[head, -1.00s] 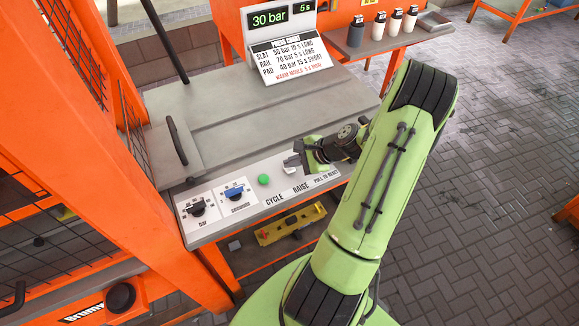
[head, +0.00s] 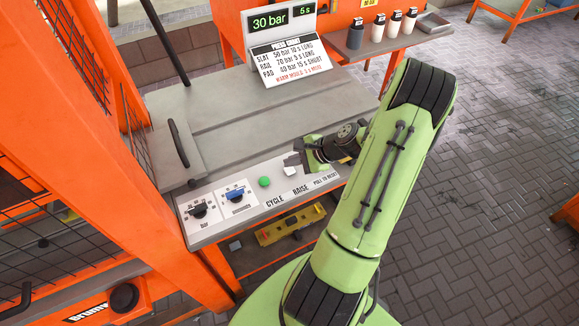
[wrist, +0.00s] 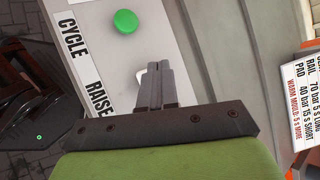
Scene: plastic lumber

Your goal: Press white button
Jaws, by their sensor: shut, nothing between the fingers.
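The white button (head: 290,171) is on the pale front panel, above the RAISE label and right of the green button (head: 264,182). In the wrist view the white button (wrist: 139,76) is partly hidden behind the fingers. My gripper (head: 294,158) is shut and empty, with its fingertips close over the white button; in the wrist view the fingers (wrist: 154,76) lie together. I cannot tell whether they touch the button.
Two dials, a black one (head: 199,211) and a blue one (head: 236,195), sit left on the panel. A display (head: 270,22) reads 30 bar and 5 s above a chart. An orange mesh guard stands at left. A yellow level (head: 290,226) lies below the panel.

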